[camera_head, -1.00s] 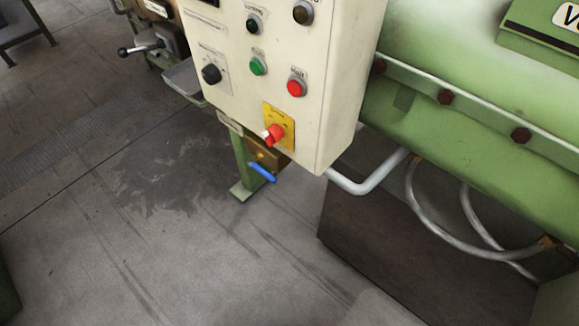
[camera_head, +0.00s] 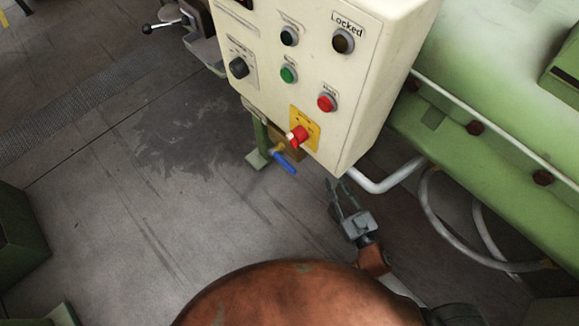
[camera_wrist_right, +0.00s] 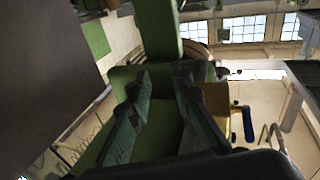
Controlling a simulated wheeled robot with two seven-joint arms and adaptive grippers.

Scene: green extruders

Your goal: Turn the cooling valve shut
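The valve with the blue lever handle (camera_head: 284,162) sits below the cream control box, beside the green post; its brass-coloured body is partly hidden behind the box. The lever slants down to the right. My right gripper (camera_head: 341,188) is below the box, to the right of the valve and apart from it, with its fingers pointing up and spread. In the right wrist view my right gripper (camera_wrist_right: 162,95) shows two separated dark fingers with nothing held between them. A small blue part (camera_wrist_right: 236,103) shows to their right, probably the lever. My left gripper is not in view.
The cream control box (camera_head: 310,75) with buttons and a red switch (camera_head: 297,137) on a yellow plate hangs above the valve. A pale bent pipe (camera_head: 385,180) runs just right of my right gripper. The green machine (camera_head: 490,90) fills the right.

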